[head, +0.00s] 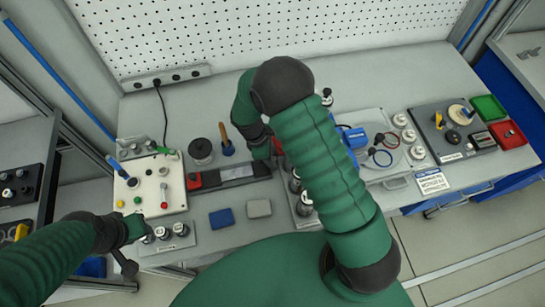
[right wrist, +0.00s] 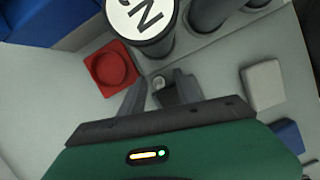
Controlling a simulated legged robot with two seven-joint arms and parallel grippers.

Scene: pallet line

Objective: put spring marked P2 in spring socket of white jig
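No spring can be made out clearly. In the head view my right gripper (head: 262,152) is largely hidden by my arm. A white panel (head: 150,190) with buttons and knobs at left may be the jig; its spring socket is not distinguishable. My left gripper (head: 134,236) is at its front edge.
A red block with a round recess (right wrist: 110,68) lies beside the dark cylinder. Blue (head: 221,218) and grey (head: 259,208) blocks lie on the bench front. A dark tray (head: 236,172), a black spool (head: 201,150) and a box with blue connectors (head: 398,160) stand nearby.

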